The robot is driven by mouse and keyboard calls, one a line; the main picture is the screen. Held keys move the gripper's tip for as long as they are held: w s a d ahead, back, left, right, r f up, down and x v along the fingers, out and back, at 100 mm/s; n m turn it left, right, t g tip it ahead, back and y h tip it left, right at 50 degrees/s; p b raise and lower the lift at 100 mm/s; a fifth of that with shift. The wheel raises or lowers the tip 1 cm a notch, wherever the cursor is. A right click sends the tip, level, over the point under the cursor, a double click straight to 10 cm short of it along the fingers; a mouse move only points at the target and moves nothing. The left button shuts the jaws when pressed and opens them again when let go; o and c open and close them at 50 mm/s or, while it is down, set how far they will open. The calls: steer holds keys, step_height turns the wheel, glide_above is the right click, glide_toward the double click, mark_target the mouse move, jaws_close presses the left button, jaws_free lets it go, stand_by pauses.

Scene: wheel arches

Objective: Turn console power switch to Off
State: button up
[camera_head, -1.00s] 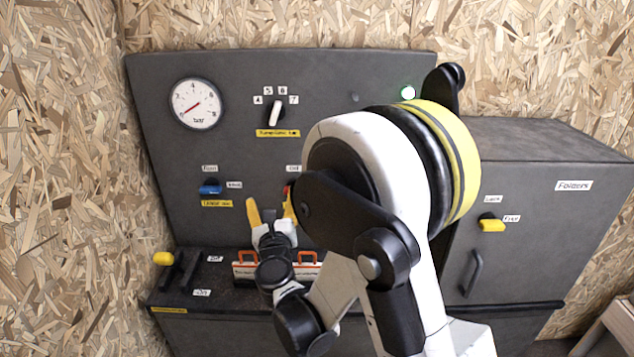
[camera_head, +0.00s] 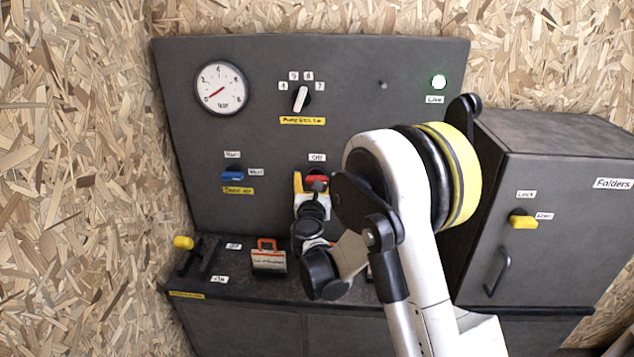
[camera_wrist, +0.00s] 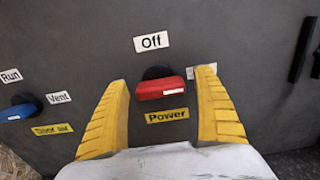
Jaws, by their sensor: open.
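The red power switch (camera_wrist: 161,88) sits on the dark console panel, between an "Off" label (camera_wrist: 151,41) above and a yellow "Power" label (camera_wrist: 167,116) below. Its handle lies nearly level, with a white mark at its right end. A white label (camera_wrist: 202,71) to its right is partly hidden by my finger. My gripper (camera_wrist: 164,80) is open, with one yellow finger on each side of the switch and gaps visible between. In the head view the red switch (camera_head: 317,180) shows just at my gripper (camera_head: 313,184); my arm hides part of that area.
A blue switch (camera_head: 233,175) is left of the power switch, a black-and-white selector (camera_head: 301,98) and a gauge (camera_head: 220,89) above. A yellow-knobbed lever (camera_head: 184,243) and an orange-handled case (camera_head: 268,259) are on the ledge.

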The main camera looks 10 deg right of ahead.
steer(key=shift+c, duration=0.3)
steer(key=c, duration=1.1)
steer(key=shift+n, duration=0.3)
steer(key=n, duration=0.3)
steer(key=shift+a+n+b, duration=0.1)
steer(key=shift+n+b, duration=0.25)
steer(key=shift+n, duration=0.05)
steer(key=n, duration=0.4)
steer(key=shift+w+a+b, duration=0.1)
steer(key=shift+b, duration=0.2)
steer(key=n, duration=0.5)
steer(key=shift+a+f+n+b, duration=0.1)
steer(key=shift+n+b, duration=0.35)
steer(key=shift+n, duration=1.75)
